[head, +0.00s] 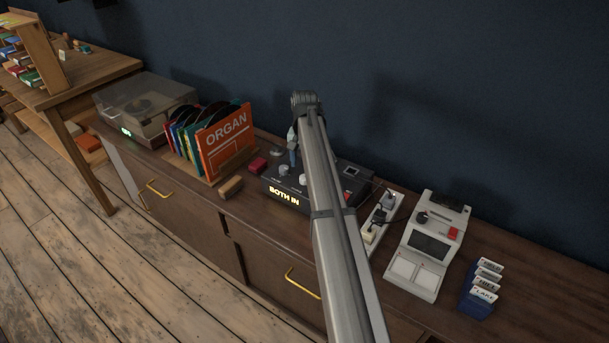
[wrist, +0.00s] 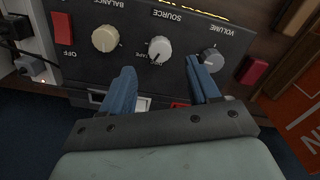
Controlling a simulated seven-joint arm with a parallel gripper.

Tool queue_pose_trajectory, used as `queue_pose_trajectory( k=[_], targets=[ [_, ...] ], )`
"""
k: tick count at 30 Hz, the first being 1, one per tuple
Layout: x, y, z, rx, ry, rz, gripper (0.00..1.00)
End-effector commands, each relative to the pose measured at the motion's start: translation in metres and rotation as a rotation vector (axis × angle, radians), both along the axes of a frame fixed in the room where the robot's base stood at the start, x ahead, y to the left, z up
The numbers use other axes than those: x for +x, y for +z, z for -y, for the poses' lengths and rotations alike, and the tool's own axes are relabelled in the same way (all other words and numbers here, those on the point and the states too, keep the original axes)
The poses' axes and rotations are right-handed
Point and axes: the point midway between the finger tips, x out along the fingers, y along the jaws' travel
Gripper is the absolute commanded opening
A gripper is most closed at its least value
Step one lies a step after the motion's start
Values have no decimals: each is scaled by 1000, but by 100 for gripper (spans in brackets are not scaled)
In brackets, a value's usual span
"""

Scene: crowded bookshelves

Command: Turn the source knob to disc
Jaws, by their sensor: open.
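The source knob (wrist: 159,50) is a pale round knob in the middle of three on a dark control box, seen upside down in the wrist view. Its dark pointer mark faces the lower left, toward a small label that seems to read "TAPE". My gripper (wrist: 160,66) is open, with one blue finger on each side below the knob. I cannot tell whether either finger touches it. In the head view the dark control box (head: 285,196) shows a lit "BOTH IN" display, and my arm hides part of it.
The volume knob (wrist: 211,60) is close to the right finger; the balance knob (wrist: 106,39) is left. A red switch (wrist: 64,32) reads "OFF". A record rack (head: 226,145), a power strip (head: 373,232) and a pale device (head: 429,245) flank the box on the wooden cabinet.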

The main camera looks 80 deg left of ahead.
Motion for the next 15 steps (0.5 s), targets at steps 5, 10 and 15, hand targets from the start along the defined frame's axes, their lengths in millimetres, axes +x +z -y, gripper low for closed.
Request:
queue_pose_trajectory(
  k=[5, 10, 15],
  targets=[
    [0, -31, 1, -2, 0, -1, 61],
    [0, -51, 0, -2, 0, -1, 61],
    [0, -61, 0, 0, 0, 0, 61]
  ],
)
